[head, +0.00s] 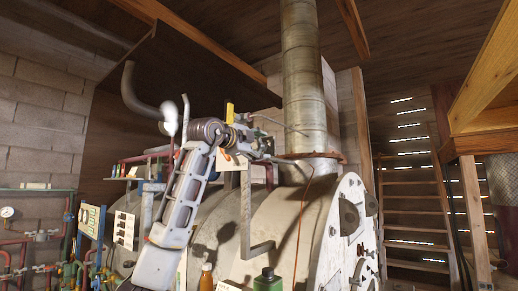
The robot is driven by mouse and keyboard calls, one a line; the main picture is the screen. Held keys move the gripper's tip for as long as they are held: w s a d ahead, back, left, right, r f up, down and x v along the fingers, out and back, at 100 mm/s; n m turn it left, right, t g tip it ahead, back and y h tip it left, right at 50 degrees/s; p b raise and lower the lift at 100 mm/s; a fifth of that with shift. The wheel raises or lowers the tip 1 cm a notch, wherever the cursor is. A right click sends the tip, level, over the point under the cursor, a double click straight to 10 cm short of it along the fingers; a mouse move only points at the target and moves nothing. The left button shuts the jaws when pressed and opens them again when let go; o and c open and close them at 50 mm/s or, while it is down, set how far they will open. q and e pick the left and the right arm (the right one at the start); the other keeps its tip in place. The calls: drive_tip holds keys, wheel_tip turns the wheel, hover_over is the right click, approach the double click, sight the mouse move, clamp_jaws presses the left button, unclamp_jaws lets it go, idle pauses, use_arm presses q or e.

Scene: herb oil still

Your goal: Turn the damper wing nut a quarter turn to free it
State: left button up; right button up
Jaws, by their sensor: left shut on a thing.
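My left arm comes up from the lower left, and its gripper (265,147) is at the left side of the metal flue pipe (303,75). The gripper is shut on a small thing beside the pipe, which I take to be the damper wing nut. The nut is hidden by the fingers, so its angle cannot be told. A thin metal rod (284,125) slants from above the gripper towards the pipe. My right gripper is not in view.
The big pale still body (285,235) lies below the gripper. A rusty collar (312,156) rings the pipe's foot. A green container (268,281) and an amber bottle (207,276) stand in front. A wooden ladder (413,205) is at the right.

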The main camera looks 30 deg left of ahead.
use_arm(q)
drive_tip(key=shift+n, duration=0.4)
drive_tip(key=o, duration=1)
drive_tip(key=shift+a, duration=0.15)
drive_tip(key=shift+s, duration=0.2)
drive_tip(key=shift+s+a, duration=0.15)
drive_tip(key=shift+s, duration=1.8)
drive_tip(key=shift+s+a, duration=0.15)
drive_tip(key=shift+s, duration=1.8)
drive_tip(key=shift+s+a, duration=0.15)
drive_tip(key=shift+s, duration=1.8)
